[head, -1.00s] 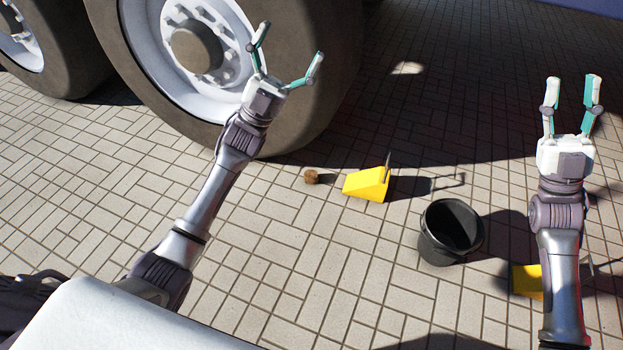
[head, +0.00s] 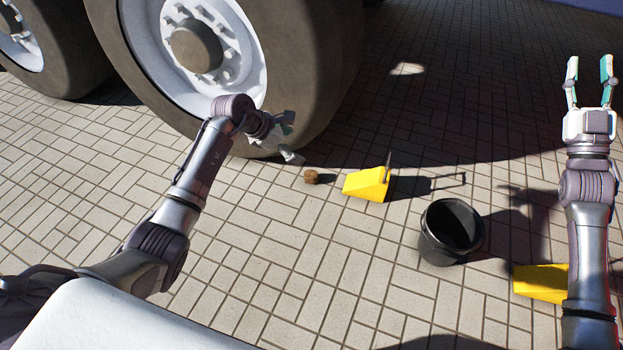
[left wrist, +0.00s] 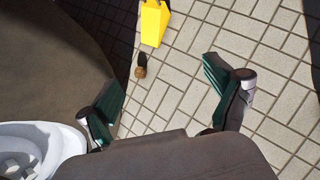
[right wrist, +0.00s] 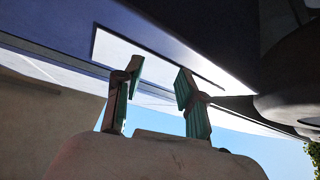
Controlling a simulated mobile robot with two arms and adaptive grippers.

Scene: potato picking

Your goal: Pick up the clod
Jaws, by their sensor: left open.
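The clod (head: 311,177) is a small brown lump on the paved ground, just left of a yellow wheel chock. It also shows in the left wrist view (left wrist: 140,72), beyond and between my open fingers. My left gripper (head: 290,138) points down in front of the big tyre, up and left of the clod and apart from it. In the left wrist view its fingers (left wrist: 160,95) are spread with nothing between them. My right gripper (head: 590,82) is raised at the far right, with its fingers apart and empty; the right wrist view (right wrist: 158,95) shows the same.
A large truck wheel (head: 330,75) stands close behind my left gripper. A yellow chock (head: 367,184) with a handle sits right of the clod. A black bucket (head: 430,250) and a second yellow chock (head: 540,282) are further right. Paving in front of the clod is clear.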

